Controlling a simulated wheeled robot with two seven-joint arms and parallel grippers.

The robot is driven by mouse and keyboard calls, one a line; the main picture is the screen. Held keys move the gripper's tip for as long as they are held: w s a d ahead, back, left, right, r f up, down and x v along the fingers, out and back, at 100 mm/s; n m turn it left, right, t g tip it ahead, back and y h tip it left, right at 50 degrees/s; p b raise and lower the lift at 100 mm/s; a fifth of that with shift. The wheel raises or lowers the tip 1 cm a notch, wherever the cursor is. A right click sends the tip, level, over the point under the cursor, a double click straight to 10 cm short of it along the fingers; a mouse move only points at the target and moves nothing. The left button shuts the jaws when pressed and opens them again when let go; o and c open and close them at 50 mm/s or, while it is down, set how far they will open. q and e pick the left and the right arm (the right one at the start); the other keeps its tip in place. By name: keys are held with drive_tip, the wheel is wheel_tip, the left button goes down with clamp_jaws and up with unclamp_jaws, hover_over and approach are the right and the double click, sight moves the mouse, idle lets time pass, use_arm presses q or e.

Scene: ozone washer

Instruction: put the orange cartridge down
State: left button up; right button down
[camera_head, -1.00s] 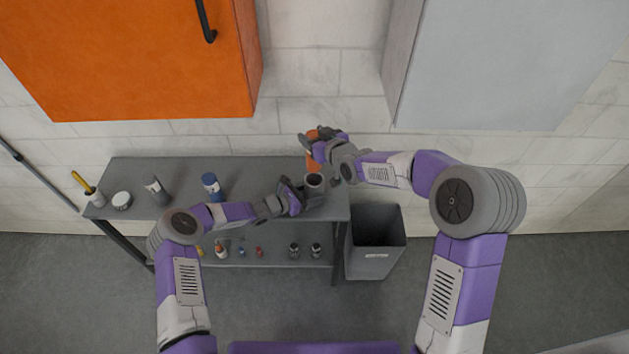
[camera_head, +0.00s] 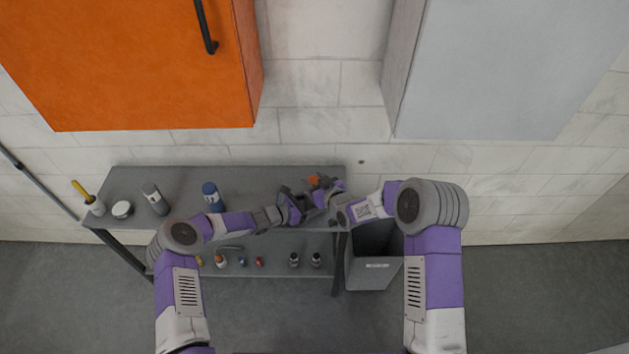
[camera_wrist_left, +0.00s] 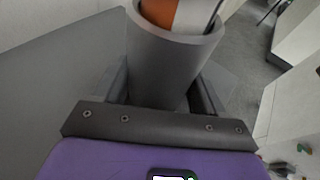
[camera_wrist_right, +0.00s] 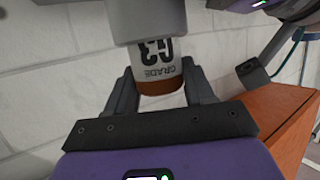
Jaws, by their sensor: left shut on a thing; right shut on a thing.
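The orange cartridge (camera_head: 313,181) shows only as a small orange patch at the back right of the table. In the right wrist view the cartridge (camera_wrist_right: 160,62) has a white label reading "GRADE C3" and sits between the fingers of my right gripper (camera_wrist_right: 160,90), which is shut on it. My left gripper (camera_wrist_left: 163,88) is shut on a grey cylindrical cup (camera_wrist_left: 165,60). The cartridge's orange and white body (camera_wrist_left: 180,14) shows in the cup's mouth; its far end is hidden by the cup. In the head view the two grippers are close together and largely cover the cup.
The grey table (camera_head: 255,180) carries a blue-capped bottle (camera_head: 211,195), a dark bottle (camera_head: 155,198), a white round jar (camera_head: 122,209) and a yellow-handled tool (camera_head: 88,197) at left. A grey bin (camera_head: 371,270) stands right of the table. Small bottles stand on the lower shelf.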

use_arm(q)
drive_tip(key=shift+f, duration=0.1)
use_arm(e)
drive_tip(key=shift+r, duration=0.1)
drive_tip(key=shift+c, duration=2)
unclamp_jaws()
drive_tip(key=shift+f, duration=0.2)
drive_tip(key=shift+r, duration=0.15)
